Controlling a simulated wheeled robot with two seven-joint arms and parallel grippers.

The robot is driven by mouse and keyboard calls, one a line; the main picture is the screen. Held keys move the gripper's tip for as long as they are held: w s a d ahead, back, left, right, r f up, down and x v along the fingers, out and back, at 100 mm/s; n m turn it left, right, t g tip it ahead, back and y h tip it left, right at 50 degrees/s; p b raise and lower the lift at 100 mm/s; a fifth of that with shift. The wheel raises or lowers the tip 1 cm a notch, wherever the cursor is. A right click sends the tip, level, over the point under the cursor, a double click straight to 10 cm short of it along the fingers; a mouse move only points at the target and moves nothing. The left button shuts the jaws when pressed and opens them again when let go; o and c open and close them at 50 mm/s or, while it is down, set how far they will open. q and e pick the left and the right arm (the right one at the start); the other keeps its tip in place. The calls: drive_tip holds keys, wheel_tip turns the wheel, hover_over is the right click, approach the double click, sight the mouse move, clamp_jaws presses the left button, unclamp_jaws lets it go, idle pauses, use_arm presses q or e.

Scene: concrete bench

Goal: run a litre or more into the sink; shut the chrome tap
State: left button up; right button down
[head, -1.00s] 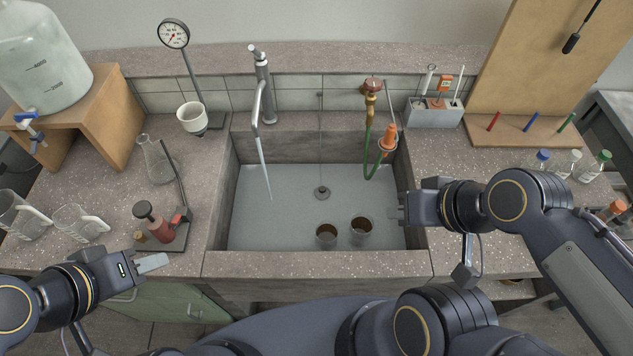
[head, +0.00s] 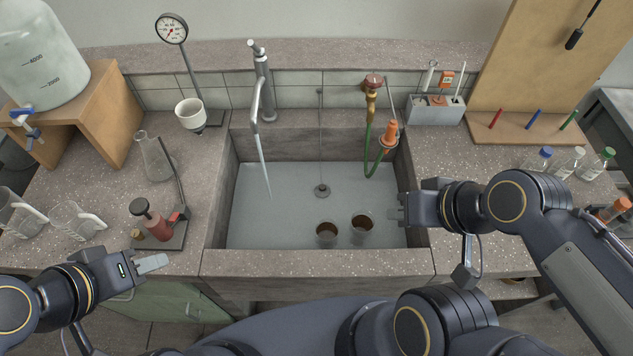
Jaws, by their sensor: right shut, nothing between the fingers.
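The chrome tap (head: 262,85) stands behind the sink at its back left, with its lever on top. A thin stream of water (head: 263,165) runs from its spout into the sink (head: 290,205). The sink's bottom looks pale blue-grey; I cannot tell how deep any water is. A drain fitting (head: 321,190) and two brown-filled beakers (head: 327,235) (head: 362,228) are in the sink. My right gripper (head: 401,209) is shut and empty at the sink's right edge. My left gripper (head: 152,264) is at the bench's front left, away from the tap; its jaw gap is not clear.
A brass tap (head: 371,100) with a green hose stands at the back right of the sink. Glass jugs (head: 76,222) stand far left, capped bottles (head: 567,162) right.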

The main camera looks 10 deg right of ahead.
use_arm(q)
wheel_tip(320, 180, down, 6)
drive_tip(key=b, duration=0.5)
drive_tip(key=shift+f, duration=0.25)
wheel_tip(320, 180, up, 5)
drive_tip(key=p, duration=0.4)
